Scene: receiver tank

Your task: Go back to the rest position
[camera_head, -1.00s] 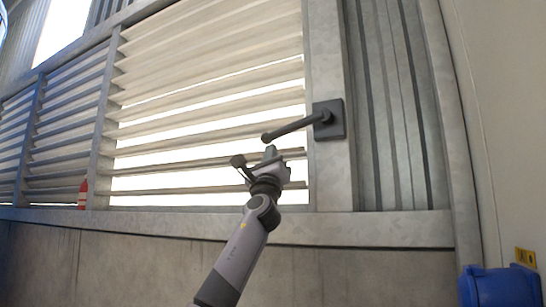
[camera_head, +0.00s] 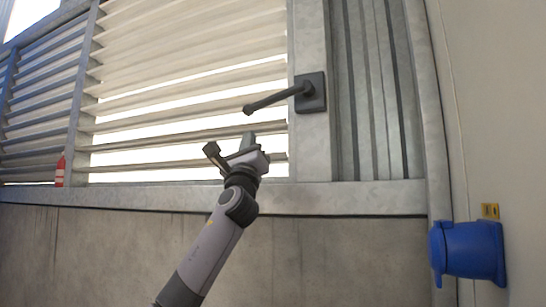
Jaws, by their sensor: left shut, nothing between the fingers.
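My left arm comes up from the bottom of the head view, and its gripper (camera_head: 229,147) stands in front of the louvred panel. The handle points left and slightly down. My right gripper is not in view.
A louvred panel (camera_head: 180,60) with a grey metal frame fills the upper left. A low concrete wall (camera_head: 90,250) runs below it. A blue fixture (camera_head: 470,250) sticks out at the lower right under a small yellow label (camera_head: 490,210). A red extinguisher-like object (camera_head: 60,171) is at far left.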

